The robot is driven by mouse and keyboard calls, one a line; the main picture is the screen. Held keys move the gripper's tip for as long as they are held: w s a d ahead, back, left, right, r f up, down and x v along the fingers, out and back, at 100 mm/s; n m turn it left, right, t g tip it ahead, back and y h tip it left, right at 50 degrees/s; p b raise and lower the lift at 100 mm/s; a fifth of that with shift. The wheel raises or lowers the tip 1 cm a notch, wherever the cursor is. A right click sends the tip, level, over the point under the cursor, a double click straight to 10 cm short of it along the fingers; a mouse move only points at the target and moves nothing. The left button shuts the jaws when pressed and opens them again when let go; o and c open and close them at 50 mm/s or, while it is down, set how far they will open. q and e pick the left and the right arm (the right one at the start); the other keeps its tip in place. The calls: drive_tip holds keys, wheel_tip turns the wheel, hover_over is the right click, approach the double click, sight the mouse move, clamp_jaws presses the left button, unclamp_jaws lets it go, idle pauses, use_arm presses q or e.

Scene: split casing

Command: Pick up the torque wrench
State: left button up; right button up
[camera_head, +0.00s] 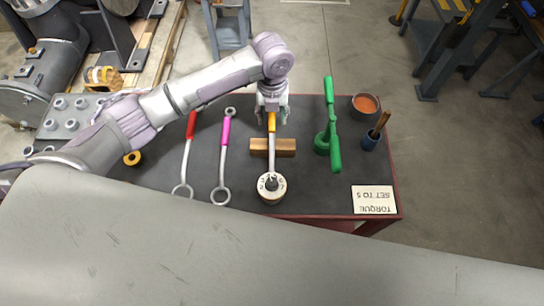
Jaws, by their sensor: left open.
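The torque wrench, with a yellow-orange handle and a silver shaft (271,154), lies on the dark table (310,190). Its round, pale dial head (271,186) points toward the bottom of the picture. A wooden block (287,147) sits at its shaft. My left gripper (271,118) is at the far end of the wrench's handle, with its open fingers on either side. I cannot tell whether they touch it. My right gripper is not in view.
Left of the wrench lie a pink-handled wrench (225,133) and a red-handled wrench (191,126). Right of it are a green tool (334,150), an orange-filled bowl (365,105) and a dark cup (370,141) with a brush. A sign (374,199) lies at the right corner.

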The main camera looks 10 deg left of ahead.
use_arm(q)
drive_tip(key=shift+w+f, duration=0.1)
drive_tip(key=shift+f, duration=1.35)
clamp_jaws()
drive_tip(key=shift+r, duration=0.1)
